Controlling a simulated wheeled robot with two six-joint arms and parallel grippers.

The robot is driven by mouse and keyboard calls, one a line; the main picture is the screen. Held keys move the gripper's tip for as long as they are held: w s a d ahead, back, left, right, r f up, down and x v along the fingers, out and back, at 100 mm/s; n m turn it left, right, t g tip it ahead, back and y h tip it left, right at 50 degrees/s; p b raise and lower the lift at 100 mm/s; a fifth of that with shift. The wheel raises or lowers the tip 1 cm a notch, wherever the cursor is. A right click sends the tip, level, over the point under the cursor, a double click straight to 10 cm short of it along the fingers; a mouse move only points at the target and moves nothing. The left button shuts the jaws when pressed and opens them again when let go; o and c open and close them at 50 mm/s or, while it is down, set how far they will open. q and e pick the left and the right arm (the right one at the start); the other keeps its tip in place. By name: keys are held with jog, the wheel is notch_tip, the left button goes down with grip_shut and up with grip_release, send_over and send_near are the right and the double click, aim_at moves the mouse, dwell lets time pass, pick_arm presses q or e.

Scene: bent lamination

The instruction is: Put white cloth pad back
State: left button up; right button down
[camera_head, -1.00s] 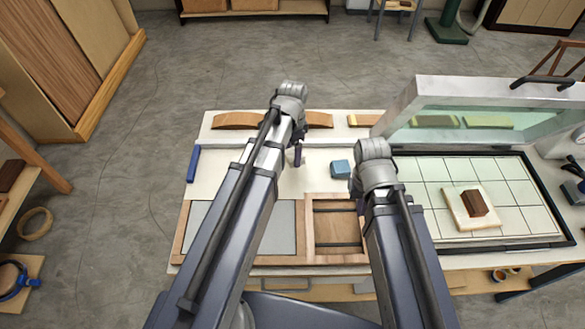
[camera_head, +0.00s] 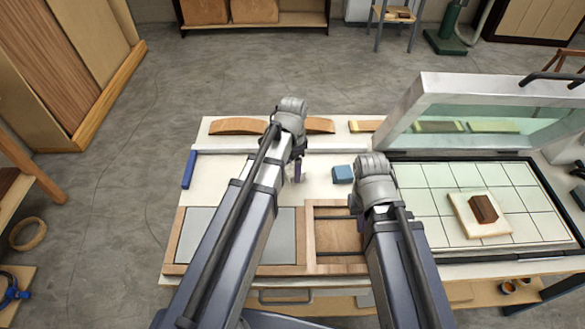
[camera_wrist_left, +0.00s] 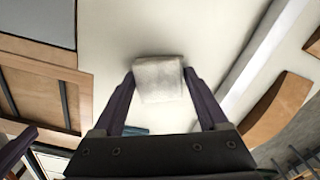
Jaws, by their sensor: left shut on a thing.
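The white cloth pad (camera_wrist_left: 158,80) is a small pale folded piece between the two fingers of my left gripper (camera_wrist_left: 158,88) in the left wrist view. The fingers are shut on it, over the cream table top. In the head view my left gripper (camera_head: 297,168) points down over the middle of the table (camera_head: 320,190); the pad is hard to make out there. My right arm reaches over the right part of the table, and its wrist (camera_head: 374,178) hides the gripper's fingers in the head view.
A blue block (camera_head: 342,174) lies between the two wrists. A framed tray (camera_head: 312,228) has a grey panel and a slotted wooden part. The press (camera_head: 440,190) on the right is open, with a brown block (camera_head: 483,208) on a pale pad. Curved wood pieces (camera_head: 238,126) line the back.

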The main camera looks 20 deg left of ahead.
pick_arm(q)
jog(key=shift+f, duration=0.25)
pick_arm(e)
jog(key=shift+f, duration=0.25)
pick_arm(q)
jog(key=o, duration=1.1)
jog(key=shift+r, duration=0.1)
pick_arm(e)
jog(key=shift+r, duration=0.1)
pick_arm(q)
jog(key=shift+r, duration=0.1)
pick_arm(e)
jog(key=shift+r, duration=0.15)
pick_arm(q)
notch_tip(320, 180, up, 12)
jog(key=p, duration=1.2)
jog(key=s+d+n, duration=0.2)
jog(key=s+d, duration=0.1)
jog(key=s, duration=0.1)
jog(key=s+d+n, duration=0.2)
jog(key=s+d, duration=0.2)
jog(key=s, duration=0.1)
jog(key=s+d+n+y, duration=0.1)
jog(key=s+d+n, duration=0.1)
jog(key=s+d, duration=0.2)
jog(key=shift+s+r, duration=0.1)
jog(key=shift+s, duration=0.45)
pick_arm(e)
notch_tip(320, 180, up, 12)
